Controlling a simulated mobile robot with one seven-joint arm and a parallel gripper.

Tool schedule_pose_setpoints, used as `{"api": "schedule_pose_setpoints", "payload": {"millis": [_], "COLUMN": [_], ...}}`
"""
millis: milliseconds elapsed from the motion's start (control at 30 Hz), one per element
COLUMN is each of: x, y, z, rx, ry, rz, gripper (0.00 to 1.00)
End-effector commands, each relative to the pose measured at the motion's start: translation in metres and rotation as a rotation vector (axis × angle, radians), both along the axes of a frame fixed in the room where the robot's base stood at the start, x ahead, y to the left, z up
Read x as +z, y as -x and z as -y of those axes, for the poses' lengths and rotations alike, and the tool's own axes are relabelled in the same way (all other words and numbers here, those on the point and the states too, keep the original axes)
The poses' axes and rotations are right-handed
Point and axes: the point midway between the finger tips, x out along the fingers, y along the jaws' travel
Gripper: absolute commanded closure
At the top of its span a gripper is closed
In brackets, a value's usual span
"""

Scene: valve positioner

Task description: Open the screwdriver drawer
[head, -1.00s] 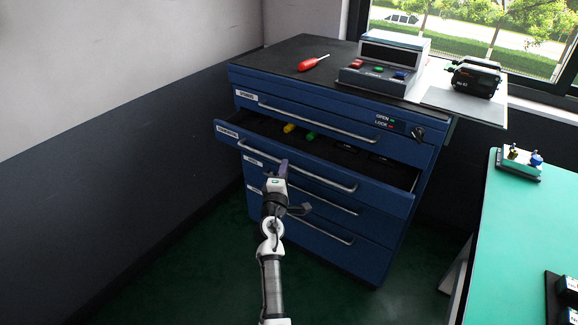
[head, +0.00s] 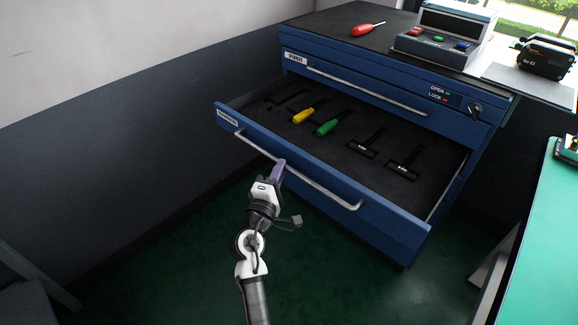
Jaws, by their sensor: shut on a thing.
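The screwdriver drawer (head: 400,222) is the second one down in the blue cabinet (head: 350,67) and stands pulled far out. A yellow-handled screwdriver (head: 303,116) and a green-handled screwdriver (head: 327,127) lie inside it. My gripper (head: 279,170) is at the drawer's long grey handle (head: 320,188), left of the handle's middle, and is shut on it. The fingertips partly hide the handle there.
Dark foam slots, two with black T-shaped marks (head: 402,166), lie in the drawer's right half. A red screwdriver (head: 367,29) and a control box (head: 447,33) are on the cabinet top. A green table (head: 555,245) stands right; dark floor (head: 330,285) is clear in front.

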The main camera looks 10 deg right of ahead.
Motion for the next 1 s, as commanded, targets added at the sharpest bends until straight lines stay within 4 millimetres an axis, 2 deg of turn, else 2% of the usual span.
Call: {"api": "schedule_pose_setpoints", "payload": {"millis": [467, 500, 633, 1000], "x": [-0.0005, -0.0005, -0.0004, -0.0004], "y": [0.0032, 0.0032, 0.0032, 0.0029], "z": [-0.0040, -0.0040, -0.0040, -0.0039], "rx": [-0.001, -0.001, -0.001, 0.000], "ry": [0.000, 0.000, 0.000, 0.000], "rz": [-0.001, -0.001, -0.001, 0.000], "gripper": [1.00, 0.84, 0.67, 0.66]}}
